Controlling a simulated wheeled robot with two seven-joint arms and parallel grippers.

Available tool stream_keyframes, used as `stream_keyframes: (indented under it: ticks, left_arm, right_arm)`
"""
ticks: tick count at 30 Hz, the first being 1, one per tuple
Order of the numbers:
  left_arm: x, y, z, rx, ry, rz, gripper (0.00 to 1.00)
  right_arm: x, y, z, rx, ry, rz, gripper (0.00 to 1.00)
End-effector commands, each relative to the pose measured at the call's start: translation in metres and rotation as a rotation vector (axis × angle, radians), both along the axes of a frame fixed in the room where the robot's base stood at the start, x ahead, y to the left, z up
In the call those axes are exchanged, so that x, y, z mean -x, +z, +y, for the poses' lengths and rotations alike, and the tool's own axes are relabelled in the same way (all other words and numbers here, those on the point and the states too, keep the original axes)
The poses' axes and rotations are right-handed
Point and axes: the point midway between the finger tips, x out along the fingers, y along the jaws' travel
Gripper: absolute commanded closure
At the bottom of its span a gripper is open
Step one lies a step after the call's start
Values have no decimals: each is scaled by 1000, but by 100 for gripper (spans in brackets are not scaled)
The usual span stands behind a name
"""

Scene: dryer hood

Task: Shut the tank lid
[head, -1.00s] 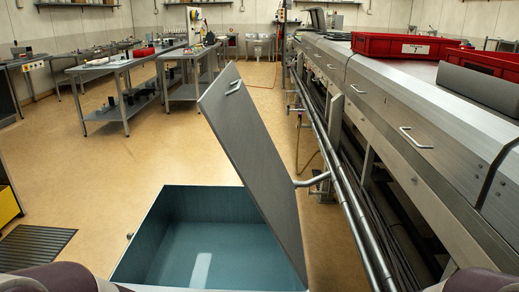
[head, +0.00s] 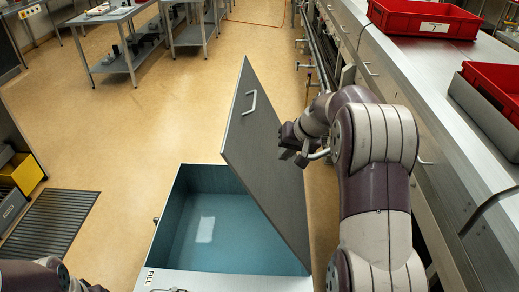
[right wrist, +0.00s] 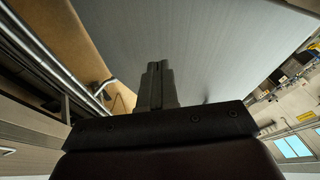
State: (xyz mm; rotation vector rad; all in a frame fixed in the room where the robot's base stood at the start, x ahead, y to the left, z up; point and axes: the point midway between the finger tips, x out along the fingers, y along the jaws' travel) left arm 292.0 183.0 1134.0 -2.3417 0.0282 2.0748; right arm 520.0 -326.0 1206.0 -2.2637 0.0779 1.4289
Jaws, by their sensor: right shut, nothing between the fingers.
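The tank lid (head: 265,160) is a flat grey panel standing raised and tilted over the tank's right side. It has a bar handle (head: 249,103) near its upper edge. The open tank (head: 172,215) below shows a blue inside. Contact is unclear. My left arm's dark end shows at the bottom left corner; its fingers cannot be made out.
A long steel machine (head: 440,130) with red crates (head: 425,20) runs along the right side. A floor grate (head: 50,225) and a yellow bin (head: 22,173) lie at the left. Worktables (head: 110,20) stand at the back left. The floor left of the tank is clear.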

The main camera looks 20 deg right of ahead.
Motion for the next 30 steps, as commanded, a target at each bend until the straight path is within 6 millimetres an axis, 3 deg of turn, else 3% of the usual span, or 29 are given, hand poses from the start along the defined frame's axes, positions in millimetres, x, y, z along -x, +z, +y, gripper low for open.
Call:
stream_keyframes:
  ticks: [12, 19, 30]
  left_arm:
    - [0, 34, 0, 0, 0, -1, 100]
    - [0, 48, 0, 0, 0, -1, 100]
    - [0, 48, 0, 0, 0, -1, 100]
  right_arm:
    - [-40, -71, 20, 0, 2, 4, 100]
    - [-51, -84, 45, 1, 1, 2, 100]
    - [-54, -89, 49, 1, 0, 2, 100]
